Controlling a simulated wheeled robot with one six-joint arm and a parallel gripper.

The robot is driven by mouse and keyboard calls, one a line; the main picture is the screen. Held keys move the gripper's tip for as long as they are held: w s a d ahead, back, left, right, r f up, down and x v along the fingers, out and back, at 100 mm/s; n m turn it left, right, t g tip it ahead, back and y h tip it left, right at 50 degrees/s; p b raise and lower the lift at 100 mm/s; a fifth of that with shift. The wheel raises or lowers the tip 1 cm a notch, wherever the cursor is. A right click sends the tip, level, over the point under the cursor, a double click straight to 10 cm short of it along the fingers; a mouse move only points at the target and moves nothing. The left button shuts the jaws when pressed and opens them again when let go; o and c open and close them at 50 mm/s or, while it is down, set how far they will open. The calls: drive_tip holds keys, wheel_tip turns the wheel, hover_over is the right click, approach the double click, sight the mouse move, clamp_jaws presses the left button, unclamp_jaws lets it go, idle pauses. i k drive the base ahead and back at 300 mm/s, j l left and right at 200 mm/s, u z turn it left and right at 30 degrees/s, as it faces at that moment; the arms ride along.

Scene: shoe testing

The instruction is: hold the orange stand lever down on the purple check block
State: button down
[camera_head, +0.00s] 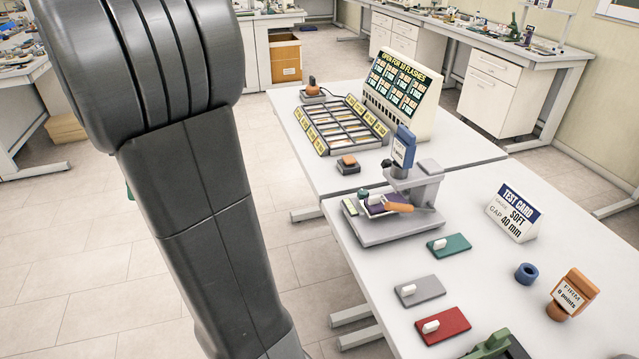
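The grey test stand (428,190) is upright on the white table, with a blue label at its top. Its orange lever (398,207) sticks out low at the front of the stand, over the base plate. A purple check block (375,209) sits on the base just left of the lever. Whether the lever touches the block is too small to tell. My dark grey arm fills the left side and runs down past the bottom edge. My gripper is out of view.
Green (449,245), grey (420,291) and red (443,325) plates with white knobs lie in front of the stand. A test card (514,213) reading SOFT, GAP 40 mm, a blue ring (526,273) and an orange-brown FIRM marker (572,293) stand to the right. A sectioned tray (341,125) lies behind.

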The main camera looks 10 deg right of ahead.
sight(389, 206)
drive_tip(key=z, duration=3.3)
drive_tip(key=k+j, duration=0.1)
drive_tip(key=j, duration=0.45)
drive_tip(key=k+j, duration=0.1)
drive_tip(key=j, duration=0.45)
